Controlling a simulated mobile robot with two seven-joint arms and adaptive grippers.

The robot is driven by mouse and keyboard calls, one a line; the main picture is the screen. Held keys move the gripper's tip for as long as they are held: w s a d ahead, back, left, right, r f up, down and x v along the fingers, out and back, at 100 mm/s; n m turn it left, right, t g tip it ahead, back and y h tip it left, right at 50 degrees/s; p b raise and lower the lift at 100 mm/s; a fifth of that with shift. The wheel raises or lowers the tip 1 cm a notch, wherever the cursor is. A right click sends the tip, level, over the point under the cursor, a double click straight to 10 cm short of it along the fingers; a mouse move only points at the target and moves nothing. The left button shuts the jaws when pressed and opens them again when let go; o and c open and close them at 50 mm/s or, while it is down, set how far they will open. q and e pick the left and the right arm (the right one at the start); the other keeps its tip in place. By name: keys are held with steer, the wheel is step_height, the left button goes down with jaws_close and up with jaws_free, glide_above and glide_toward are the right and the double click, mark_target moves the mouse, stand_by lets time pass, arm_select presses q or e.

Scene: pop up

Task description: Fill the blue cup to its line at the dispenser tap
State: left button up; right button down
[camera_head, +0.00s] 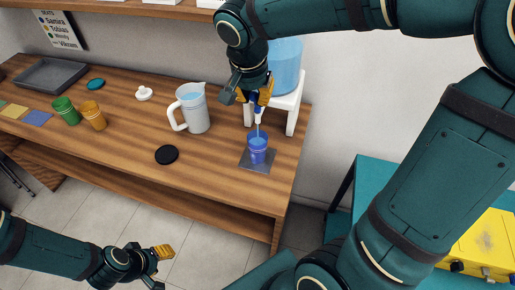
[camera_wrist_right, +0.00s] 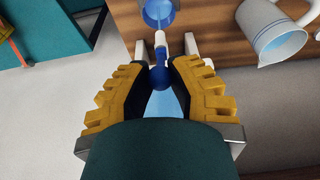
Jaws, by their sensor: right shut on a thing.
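The blue cup (camera_head: 258,152) stands upright on a dark square pad (camera_head: 250,164) under the dispenser tap. A thin stream runs from the tap's white spout (camera_wrist_right: 161,42) into the cup, whose top also shows in the right wrist view (camera_wrist_right: 150,16). The water level against the line is too small to tell. The dispenser has a blue tank (camera_head: 287,66) on a white stand (camera_head: 292,122). My right gripper (camera_head: 258,98) is shut on the blue tap handle (camera_wrist_right: 159,78). My left gripper (camera_head: 165,268) is open and empty, low in front of the table.
A white pitcher (camera_head: 196,112) with water stands left of the cup. A black disc (camera_head: 167,155), an orange cup (camera_head: 94,116), a green cup (camera_head: 66,110), a white lid (camera_head: 144,93) and a grey tray (camera_head: 50,75) are farther left on the wooden table (camera_head: 215,165).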

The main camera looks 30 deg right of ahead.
steer(key=shift+d, duration=0.1)
stand_by(0.4)
steer(key=shift+w+d+r+p, duration=0.3)
steer(key=shift+w+d+p, duration=0.05)
steer(key=shift+w+d, duration=0.4)
steer(key=shift+d, duration=0.05)
steer(key=shift+w+d, duration=0.2)
steer(key=shift+d, duration=0.05)
steer(key=c, duration=0.8)
jaws_free()
